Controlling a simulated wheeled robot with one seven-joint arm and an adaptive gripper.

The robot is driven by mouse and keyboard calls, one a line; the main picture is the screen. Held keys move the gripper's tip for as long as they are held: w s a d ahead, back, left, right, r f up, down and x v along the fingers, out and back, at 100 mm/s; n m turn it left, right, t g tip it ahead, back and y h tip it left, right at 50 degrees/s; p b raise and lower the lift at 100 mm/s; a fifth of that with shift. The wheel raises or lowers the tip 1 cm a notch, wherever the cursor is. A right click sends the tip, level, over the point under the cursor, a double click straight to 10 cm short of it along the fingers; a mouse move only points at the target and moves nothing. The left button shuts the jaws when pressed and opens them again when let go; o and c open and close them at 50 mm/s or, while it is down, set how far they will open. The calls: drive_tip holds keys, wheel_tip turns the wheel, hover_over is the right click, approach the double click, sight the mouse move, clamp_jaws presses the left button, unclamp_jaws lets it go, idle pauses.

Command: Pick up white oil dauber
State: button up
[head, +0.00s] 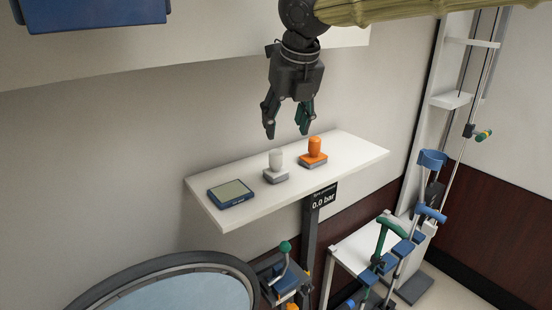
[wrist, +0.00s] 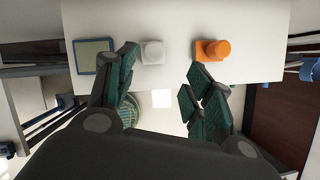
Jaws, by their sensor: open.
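The white oil dauber (head: 276,164) stands upright on the white shelf, a pale cylinder on a grey base. In the wrist view it (wrist: 153,52) lies beyond the fingertips, nearer the left finger. My gripper (head: 287,133) hangs above the shelf with its fingers apart and nothing between them. In the head view its fingertips are over the region of the white dauber and an orange dauber. The fingers also show in the wrist view (wrist: 160,75), spread wide. No contact with the dauber shows.
The orange dauber (head: 313,151) stands just right of the white one on the shelf (head: 352,154). A blue-framed device with a screen (head: 231,193) lies to the left. A wall is behind the shelf.

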sight(277, 153)
drive_tip(key=x, duration=0.2)
drive_tip(key=p+x, duration=0.1)
drive_tip(key=x, duration=0.2)
drive_tip(key=shift+a+f, duration=0.15)
drive_tip(key=shift+a, duration=0.1)
drive_tip(key=shift+s+f+p, duration=0.25)
drive_tip(key=shift+f+p, duration=0.05)
drive_tip(key=shift+p, duration=0.25)
drive_tip(key=p+x, duration=0.1)
drive_tip(key=x, duration=0.3)
drive_tip(key=shift+w+a, duration=0.2)
drive_tip(key=shift+s+d, duration=0.1)
drive_tip(key=shift+s, duration=0.05)
drive_tip(key=shift+f, duration=0.15)
drive_tip(key=c, duration=1.1)
